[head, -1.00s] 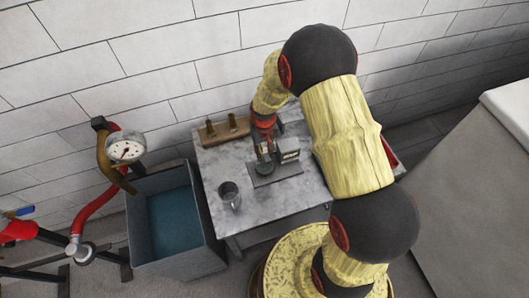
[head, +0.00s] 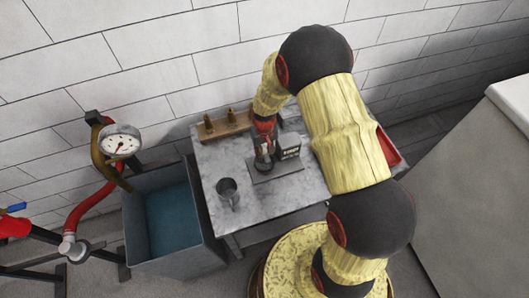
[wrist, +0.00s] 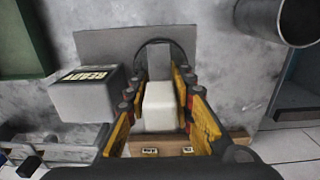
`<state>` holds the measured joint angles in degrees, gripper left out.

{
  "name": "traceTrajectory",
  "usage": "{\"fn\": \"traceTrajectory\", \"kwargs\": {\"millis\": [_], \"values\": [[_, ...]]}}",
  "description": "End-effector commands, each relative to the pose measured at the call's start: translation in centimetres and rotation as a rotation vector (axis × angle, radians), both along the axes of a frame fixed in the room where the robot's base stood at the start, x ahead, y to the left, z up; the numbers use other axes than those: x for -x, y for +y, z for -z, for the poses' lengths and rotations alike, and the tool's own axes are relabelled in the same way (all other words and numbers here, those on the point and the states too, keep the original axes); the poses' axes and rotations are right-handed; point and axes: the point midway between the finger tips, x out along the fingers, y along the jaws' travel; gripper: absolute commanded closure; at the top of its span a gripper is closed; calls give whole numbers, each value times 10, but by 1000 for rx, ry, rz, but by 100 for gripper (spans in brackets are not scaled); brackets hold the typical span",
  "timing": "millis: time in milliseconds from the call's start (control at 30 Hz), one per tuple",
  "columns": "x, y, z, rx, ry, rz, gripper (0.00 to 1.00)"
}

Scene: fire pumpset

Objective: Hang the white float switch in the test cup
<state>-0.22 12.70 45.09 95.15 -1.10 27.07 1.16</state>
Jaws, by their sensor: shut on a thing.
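My gripper (wrist: 158,84) points down over the dark round pad (wrist: 153,47) of a grey plate. It is shut on a white block with a grey upper part, which I take as the white float switch (wrist: 158,108). In the head view my gripper (head: 264,158) is small and hides the switch, so I cannot tell whether the switch touches the pad. A grey metal cup with a handle (head: 228,192), likely the test cup, stands upright on the table, left of my gripper. Part of this cup also shows at the wrist view's top right (wrist: 285,15).
A wooden rack with brass pieces (head: 226,127) is at the table's back. A grey bin (head: 208,232), gauge (head: 120,141) and red pipe (head: 88,205) are left. The table's front is clear.

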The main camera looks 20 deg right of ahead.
Motion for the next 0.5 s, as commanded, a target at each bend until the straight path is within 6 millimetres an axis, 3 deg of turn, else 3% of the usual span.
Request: {"fn": "traceTrajectory", "kwargs": {"millis": [500], "values": [[0,0,35,0,0,0,100]]}}
